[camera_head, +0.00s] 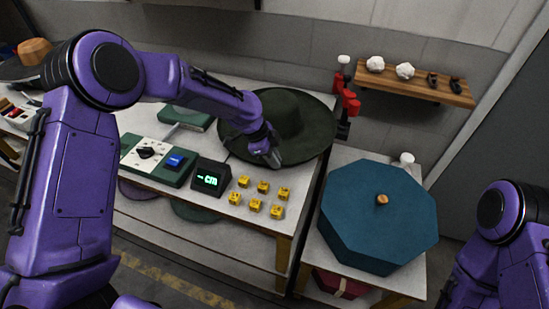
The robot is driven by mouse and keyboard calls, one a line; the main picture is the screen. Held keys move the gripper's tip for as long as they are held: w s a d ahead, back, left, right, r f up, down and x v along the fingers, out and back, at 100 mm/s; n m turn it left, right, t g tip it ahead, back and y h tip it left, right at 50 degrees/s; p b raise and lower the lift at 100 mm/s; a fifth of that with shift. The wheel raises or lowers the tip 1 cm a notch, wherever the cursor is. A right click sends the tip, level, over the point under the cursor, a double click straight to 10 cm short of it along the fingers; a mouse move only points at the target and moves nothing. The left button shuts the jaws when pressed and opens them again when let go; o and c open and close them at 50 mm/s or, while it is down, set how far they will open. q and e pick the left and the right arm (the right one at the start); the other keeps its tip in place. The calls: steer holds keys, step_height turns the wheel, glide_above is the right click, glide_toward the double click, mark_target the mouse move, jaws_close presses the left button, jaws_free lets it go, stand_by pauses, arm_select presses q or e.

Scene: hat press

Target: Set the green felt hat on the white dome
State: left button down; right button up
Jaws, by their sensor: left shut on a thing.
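The dark green felt hat (308,126), with a round crown and a wide brim, is at the back right of the white worktable, brim down and slightly tilted. My left gripper (273,158) is over the near side of the brim and shut on it. The fingertips are small and partly lost against the dark felt. No white dome shows; whether it is under the hat cannot be seen. Of my right arm only purple links show at the right edge, and its gripper is out of view.
A green press base with a blue button (175,160), a display (211,177) and several yellow blocks (256,205) lie in front of the hat. A blue octagonal box (378,222) stands on a side table. Red clamps (348,102) and a wooden shelf (413,84) are behind.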

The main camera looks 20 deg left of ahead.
arm_select(q)
steer(key=shift+f+b, duration=0.35)
steer(key=shift+f, duration=0.35)
steer(key=c, duration=1.1)
jaws_free()
